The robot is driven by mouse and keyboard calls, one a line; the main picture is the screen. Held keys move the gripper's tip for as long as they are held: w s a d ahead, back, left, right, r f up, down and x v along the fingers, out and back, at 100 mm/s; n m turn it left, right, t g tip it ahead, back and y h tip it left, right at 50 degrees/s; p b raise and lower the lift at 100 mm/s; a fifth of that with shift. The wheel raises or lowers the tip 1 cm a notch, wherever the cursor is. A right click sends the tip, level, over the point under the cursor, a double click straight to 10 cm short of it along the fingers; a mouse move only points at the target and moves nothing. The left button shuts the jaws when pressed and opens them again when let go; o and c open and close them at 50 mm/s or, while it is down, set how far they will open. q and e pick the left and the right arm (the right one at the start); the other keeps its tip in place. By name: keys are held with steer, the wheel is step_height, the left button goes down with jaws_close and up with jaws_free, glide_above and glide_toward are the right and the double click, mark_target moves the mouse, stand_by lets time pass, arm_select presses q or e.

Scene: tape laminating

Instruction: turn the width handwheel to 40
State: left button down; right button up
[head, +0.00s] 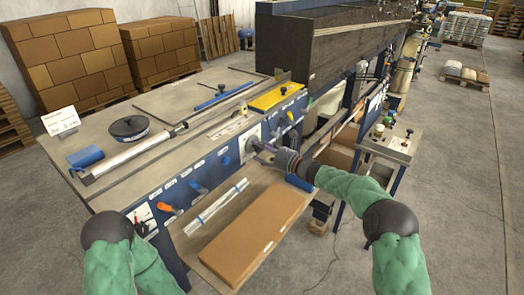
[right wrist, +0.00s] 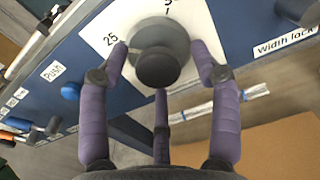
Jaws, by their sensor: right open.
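The width handwheel is a dark grey round knob (right wrist: 160,55) on a white dial plate (right wrist: 108,38) marked 25. In the head view the dial (head: 250,140) is on the blue front panel of the machine, partly hidden by my right gripper (head: 262,150). In the right wrist view my right gripper (right wrist: 160,65) is open, with purple fingers at the left and right of the knob and a third below. I cannot tell whether any finger touches it. My left gripper is out of view; only its green arm shows.
A "Width lock" label (right wrist: 285,42) is right of the dial. Blue and orange handles (head: 168,208) are along the panel to the left. A shelf below holds a brown board (head: 250,235) and clear-wrapped rods (head: 215,207). A control stand (head: 392,145) is to the right.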

steer(key=c, duration=1.1)
steer(key=shift+f+m, duration=0.1)
steer(key=shift+m, duration=0.2)
steer(key=shift+c, duration=0.2)
